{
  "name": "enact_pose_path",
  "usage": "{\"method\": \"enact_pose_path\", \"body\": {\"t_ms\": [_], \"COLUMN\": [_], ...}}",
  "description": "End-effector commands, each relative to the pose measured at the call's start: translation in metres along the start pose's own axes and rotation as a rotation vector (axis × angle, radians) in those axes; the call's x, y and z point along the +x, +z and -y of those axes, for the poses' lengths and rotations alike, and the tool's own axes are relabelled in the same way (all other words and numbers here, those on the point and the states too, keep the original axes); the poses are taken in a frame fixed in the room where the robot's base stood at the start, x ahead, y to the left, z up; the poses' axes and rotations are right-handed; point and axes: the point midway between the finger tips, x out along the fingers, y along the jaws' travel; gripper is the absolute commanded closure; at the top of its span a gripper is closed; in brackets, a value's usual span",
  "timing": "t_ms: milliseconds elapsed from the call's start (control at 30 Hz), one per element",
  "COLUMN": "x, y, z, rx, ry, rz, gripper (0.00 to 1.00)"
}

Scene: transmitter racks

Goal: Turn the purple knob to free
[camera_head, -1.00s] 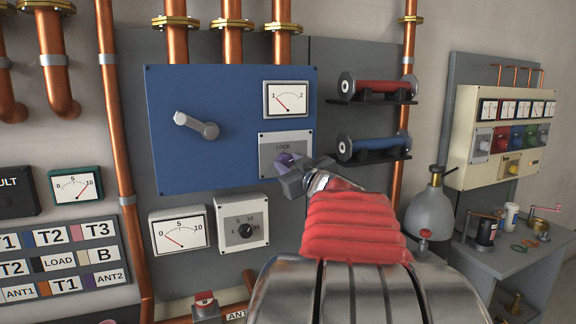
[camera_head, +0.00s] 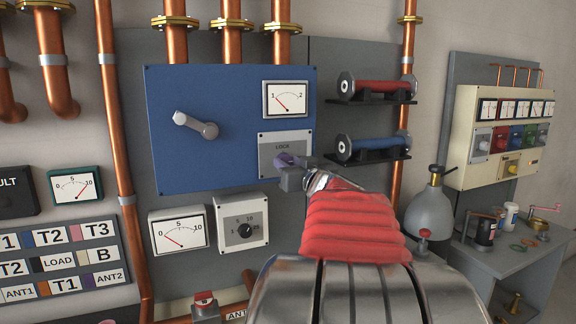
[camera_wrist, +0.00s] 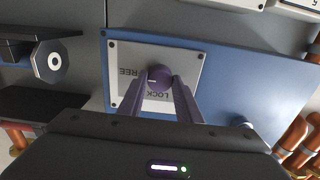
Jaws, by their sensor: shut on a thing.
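The purple knob (camera_head: 286,160) sits on a light grey plate (camera_head: 300,139) at the lower right of the blue panel. The word LOCK shows above the knob in the head view. In the wrist view the knob (camera_wrist: 160,75) is between my fingertips, and the plate appears upside down, with FREE to the knob's left and LOCK below. A short pale mark on the knob lies toward the FREE side. My gripper (camera_wrist: 160,82) is shut on the knob. In the head view my gripper hides FREE and part of the plate.
The blue panel (camera_head: 225,95) also carries a grey lever (camera_head: 196,125) and a gauge (camera_head: 286,98). Red (camera_head: 378,88) and blue (camera_head: 375,147) cylinders on black brackets jut out just right of it. A dial box (camera_head: 241,223) is below.

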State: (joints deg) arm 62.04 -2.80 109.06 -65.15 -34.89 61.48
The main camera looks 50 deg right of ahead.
Motion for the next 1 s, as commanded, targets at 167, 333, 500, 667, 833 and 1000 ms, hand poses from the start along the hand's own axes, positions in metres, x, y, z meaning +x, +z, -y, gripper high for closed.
{"method": "enact_pose_path", "body": {"t_ms": [167,333,500,667,833,1000], "x": [0.001,0.000,0.000,-0.004,-0.019,-0.042], "y": [0.006,0.003,0.002,0.001,0.001,0.001], "z": [0.001,0.001,0.001,0.000,0.000,-0.001], "rx": [0.002,0.001,0.000,0.000,-0.002,-0.001], "ry": [-0.001,-0.001,-0.001,0.000,0.001,0.002], "rz": [0.009,0.005,0.003,0.002,0.001,0.001], "gripper": [0.59,0.50,0.50,0.50,0.50,0.50]}}
